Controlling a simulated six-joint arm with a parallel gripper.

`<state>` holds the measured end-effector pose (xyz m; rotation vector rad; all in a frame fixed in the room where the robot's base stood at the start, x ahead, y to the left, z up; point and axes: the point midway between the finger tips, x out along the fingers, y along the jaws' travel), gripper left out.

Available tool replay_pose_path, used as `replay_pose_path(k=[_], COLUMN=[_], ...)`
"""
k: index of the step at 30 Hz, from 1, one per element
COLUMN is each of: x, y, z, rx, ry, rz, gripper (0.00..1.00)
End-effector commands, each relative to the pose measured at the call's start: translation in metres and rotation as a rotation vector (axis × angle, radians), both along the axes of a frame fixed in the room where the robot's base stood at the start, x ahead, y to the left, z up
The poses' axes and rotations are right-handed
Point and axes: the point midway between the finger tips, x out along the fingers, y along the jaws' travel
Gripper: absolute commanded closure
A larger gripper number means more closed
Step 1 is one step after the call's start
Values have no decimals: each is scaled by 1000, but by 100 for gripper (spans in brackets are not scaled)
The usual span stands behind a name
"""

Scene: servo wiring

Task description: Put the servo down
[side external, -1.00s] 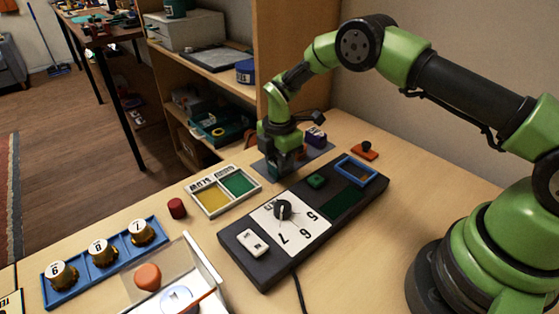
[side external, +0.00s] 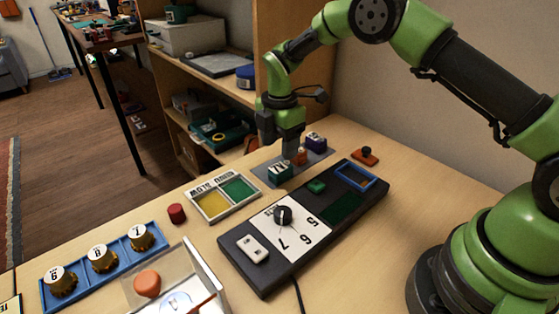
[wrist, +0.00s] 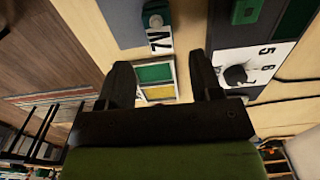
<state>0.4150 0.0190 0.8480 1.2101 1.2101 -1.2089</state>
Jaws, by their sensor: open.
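The servo, a green block with a white lettered label (side external: 280,172), stands on the grey mat (side external: 268,177) behind the black control box. It also shows at the top of the wrist view, where its white label (wrist: 159,41) faces the camera. My gripper (side external: 279,152) is open and empty, just above the green servo and apart from it. In the wrist view my two fingers (wrist: 163,75) are spread wide with nothing between them.
The black control box (side external: 262,279) with a dial (side external: 283,215) lies in front. A tray with yellow and green panels (side external: 225,201) is left of the mat.

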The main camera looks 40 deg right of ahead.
Motion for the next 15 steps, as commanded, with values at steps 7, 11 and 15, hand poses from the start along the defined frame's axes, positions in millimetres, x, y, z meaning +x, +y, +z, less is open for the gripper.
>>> replay_pose_path(k=[7,11,15], x=[1,0,0], y=[0,0,0], z=[44,53,55], rx=[0,0,0], ry=[-4,-1,0], rz=[1,1,-1], gripper=[41,41,41])
